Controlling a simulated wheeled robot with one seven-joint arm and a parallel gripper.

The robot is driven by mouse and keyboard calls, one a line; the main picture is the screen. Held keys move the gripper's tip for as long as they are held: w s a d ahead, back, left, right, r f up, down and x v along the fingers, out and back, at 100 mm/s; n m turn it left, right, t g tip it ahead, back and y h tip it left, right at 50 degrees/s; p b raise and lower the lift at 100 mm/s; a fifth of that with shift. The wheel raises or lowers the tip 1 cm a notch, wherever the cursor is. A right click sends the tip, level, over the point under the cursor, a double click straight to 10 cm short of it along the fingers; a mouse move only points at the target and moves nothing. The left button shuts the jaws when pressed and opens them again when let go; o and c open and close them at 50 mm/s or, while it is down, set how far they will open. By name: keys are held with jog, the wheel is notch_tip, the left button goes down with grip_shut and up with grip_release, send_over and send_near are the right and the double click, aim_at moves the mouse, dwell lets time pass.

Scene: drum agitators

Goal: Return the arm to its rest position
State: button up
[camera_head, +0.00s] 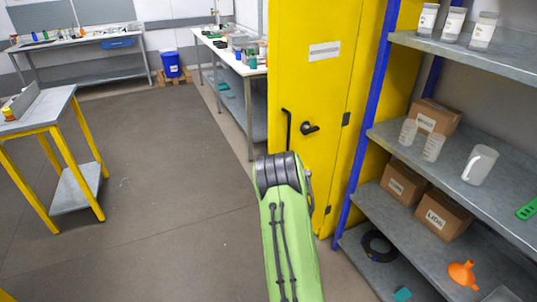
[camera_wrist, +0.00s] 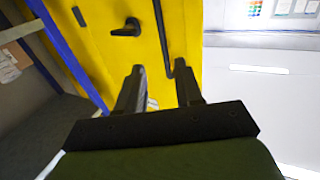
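My gripper (camera_wrist: 161,72) shows in the wrist view with its two dark fingers apart and nothing between them. It points toward a yellow cabinet (camera_wrist: 187,20), and whether it touches the cabinet cannot be told. My green arm rises at the bottom middle of the head view, in front of the yellow cabinet (camera_head: 312,85). The gripper is hidden in the head view. A black door handle (camera_wrist: 126,28) and a black vertical bar (camera_wrist: 161,40) are on the cabinet face, beyond the fingers.
A grey shelf rack (camera_head: 400,140) with blue posts stands close on the right, holding cups, boxes and an orange funnel (camera_head: 463,275). A yellow-legged table (camera_head: 50,108) is at left. A bench (camera_head: 225,55) and blue bucket (camera_head: 171,64) stand behind. The floor at centre left is clear.

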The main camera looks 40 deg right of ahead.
jog(key=w+a+r+g+y, duration=0.1)
jog(key=w+a+r+y, duration=0.15)
jog(key=a+r, duration=0.6)
jog(key=s+a+r+n+g+y, duration=0.1)
jog(key=s+a+r+y, duration=0.2)
jog(key=a, duration=0.6)
jog(key=s+a+r+n+g+y, duration=0.1)
jog(key=s+a+r+n+y, duration=0.2)
jog(key=a, duration=0.5)
jog(key=s+a+n+g+y, duration=0.1)
jog(key=s+a, duration=0.4)
jog(key=s, duration=0.3)
jog(key=s+a+f+n+g+y, duration=0.1)
jog(key=s+a+g, duration=0.1)
jog(key=s+a, duration=0.3)
jog(key=s+a+f+n+g+y, duration=0.1)
jog(key=s+a, duration=0.4)
jog(key=s, duration=0.6)
jog(key=shift+s+a+f+n+g, duration=0.2)
jog(key=shift+n+g, duration=0.2)
jog(key=shift+n, duration=0.2)
